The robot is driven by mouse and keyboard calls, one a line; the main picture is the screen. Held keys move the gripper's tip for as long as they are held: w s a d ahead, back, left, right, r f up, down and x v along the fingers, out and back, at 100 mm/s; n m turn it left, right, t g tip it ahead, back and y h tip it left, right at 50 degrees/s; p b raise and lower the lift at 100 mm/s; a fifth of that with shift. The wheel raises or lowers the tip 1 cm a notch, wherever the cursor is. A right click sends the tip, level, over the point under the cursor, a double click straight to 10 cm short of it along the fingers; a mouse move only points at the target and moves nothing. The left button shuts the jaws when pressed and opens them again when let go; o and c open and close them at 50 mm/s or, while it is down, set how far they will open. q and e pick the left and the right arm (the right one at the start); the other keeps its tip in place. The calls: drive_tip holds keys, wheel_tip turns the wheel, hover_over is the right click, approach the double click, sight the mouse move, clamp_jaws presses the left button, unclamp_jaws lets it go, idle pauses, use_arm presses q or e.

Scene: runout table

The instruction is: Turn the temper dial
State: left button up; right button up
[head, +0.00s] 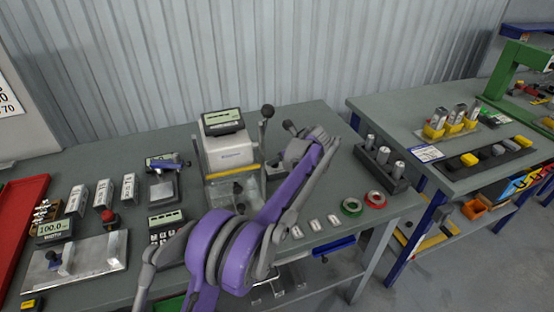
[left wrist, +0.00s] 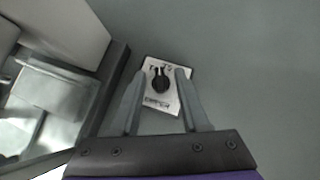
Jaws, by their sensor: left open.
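The temper dial is a black knob (left wrist: 160,80) on a small white plate (left wrist: 154,66) with dark lettering, seen in the left wrist view on a grey surface. Its pointer setting is too small to read. My left gripper (left wrist: 161,74) is open, with one finger on each side of the knob. The fingers overlap the plate's edges in the picture; I cannot tell how far above it they are or whether they touch. In the head view my purple and grey left arm reaches over the bench and hides the dial. My right gripper does not show.
A pale tester (head: 225,150) with a display and a black-balled lever (head: 267,113) stands left of my left wrist. A dark rack of metal cylinders (head: 383,165) and green and red rings (head: 375,199) lie to the right. A second bench (head: 400,110) stands farther right.

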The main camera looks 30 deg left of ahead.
use_arm(q)
clamp_jaws()
idle(0.3)
drive_tip(key=n, duration=0.1)
drive_tip(key=g+p, duration=0.1)
drive_tip(key=n+g, duration=0.1)
drive_tip(key=shift+w+r+n+p, duration=0.25)
drive_tip(key=shift+n+p, duration=0.05)
drive_tip(key=shift+p, duration=0.05)
drive_tip(key=shift+n+g+p, duration=0.45)
drive_tip(key=shift+n+g, duration=0.15)
drive_tip(key=shift+n, duration=0.1)
drive_tip(key=shift+f+n, duration=0.15)
drive_tip(key=shift+n, duration=0.15)
